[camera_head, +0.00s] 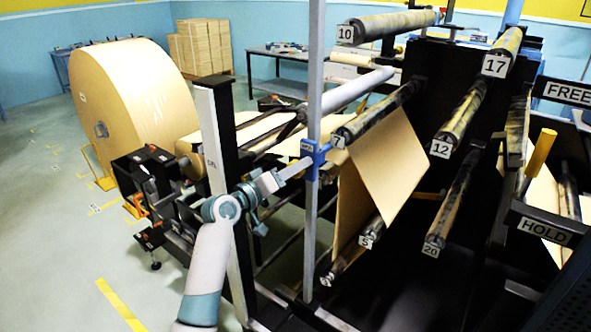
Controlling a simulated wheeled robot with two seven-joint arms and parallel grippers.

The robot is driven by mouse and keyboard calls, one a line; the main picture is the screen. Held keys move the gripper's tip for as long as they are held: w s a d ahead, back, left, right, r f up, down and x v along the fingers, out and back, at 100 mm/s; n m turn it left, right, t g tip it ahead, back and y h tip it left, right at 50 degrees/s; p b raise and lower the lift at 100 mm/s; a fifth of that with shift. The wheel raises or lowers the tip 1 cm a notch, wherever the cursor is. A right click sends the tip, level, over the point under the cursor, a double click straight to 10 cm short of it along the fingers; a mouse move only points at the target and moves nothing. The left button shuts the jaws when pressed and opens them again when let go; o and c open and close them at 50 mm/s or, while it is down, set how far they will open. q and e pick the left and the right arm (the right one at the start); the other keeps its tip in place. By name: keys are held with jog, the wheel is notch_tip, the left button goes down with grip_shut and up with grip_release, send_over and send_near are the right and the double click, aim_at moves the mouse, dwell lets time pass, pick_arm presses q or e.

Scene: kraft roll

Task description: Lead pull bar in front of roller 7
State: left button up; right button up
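A slim grey upright bar (314,90), which looks like the pull bar, stands across the camera head view and runs out of the top edge. It carries a blue block (315,152) at mid-height. My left gripper (301,165) meets this block from the left and appears shut on it; the fingertips are partly hidden. Roller 7 (375,113) has its numbered end just right of the block; the bar passes in front, slightly left of that end. Brown kraft paper (385,165) hangs from roller 7 down to roller 5 (352,252). My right gripper is out of view.
Rollers 12 (462,118), 20 (452,205), 17 (505,50) and 10 (395,24) stick out nearby. A black post (222,150) stands close behind my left arm. A large kraft roll (135,100) stands at left. HOLD (545,230) and FREE (570,92) signs are right.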

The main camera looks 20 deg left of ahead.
pick_arm(q)
grip_shut()
jog(key=shift+w+a+r+p, duration=0.1)
jog(key=shift+a+r+p, duration=0.1)
jog(key=shift+r+p, duration=0.5)
jog(key=shift+w+a+r+p, duration=0.15)
jog(key=shift+r+p, duration=0.2)
jog(key=shift+r, duration=0.3)
jog(key=shift+s+a+r+p, duration=0.15)
jog(key=shift+r+p, duration=0.2)
jog(key=shift+r, duration=0.25)
jog(key=shift+w+a+r+p, duration=0.15)
jog(key=shift+r+p, duration=0.15)
jog(key=shift+r, duration=0.15)
jog(key=shift+w+a+r+p, duration=0.1)
jog(key=shift+r+p, duration=0.15)
jog(key=shift+r, duration=0.3)
jog(key=shift+r, duration=0.1)
